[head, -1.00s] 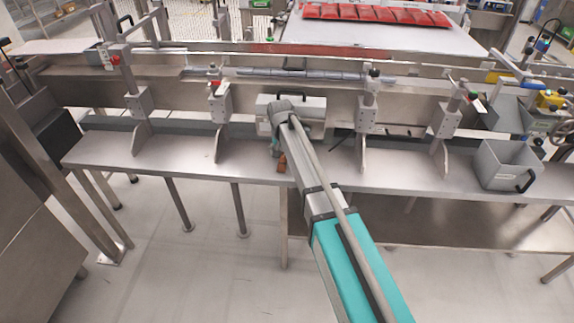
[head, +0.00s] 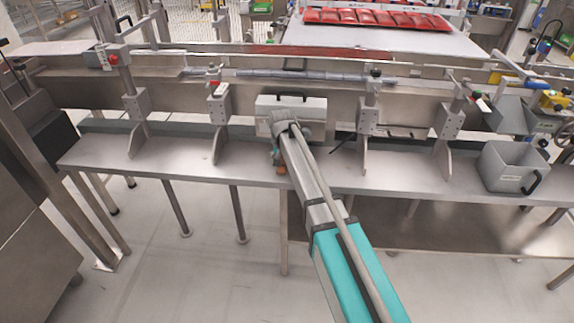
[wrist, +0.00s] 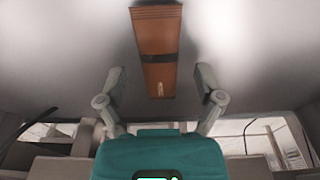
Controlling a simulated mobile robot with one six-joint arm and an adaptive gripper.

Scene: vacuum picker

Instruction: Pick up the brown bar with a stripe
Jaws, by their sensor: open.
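The brown bar (wrist: 156,35) has a dark stripe across it and lies on a pale grey metal surface in the wrist view. My gripper (wrist: 160,74) is open, with one finger on each side of the bar's near end in that picture. Both fingers look apart from the bar, and I cannot tell how far above the surface they are. In the head view only a small brown part of the bar (head: 281,168) shows near the bench's front edge, mostly hidden by my arm's end.
The metal bench (head: 190,160) carries upright brackets (head: 220,120) left and right of my arm. A grey box with a handle (head: 290,108) stands behind my arm. Red packs (head: 375,18) lie further back.

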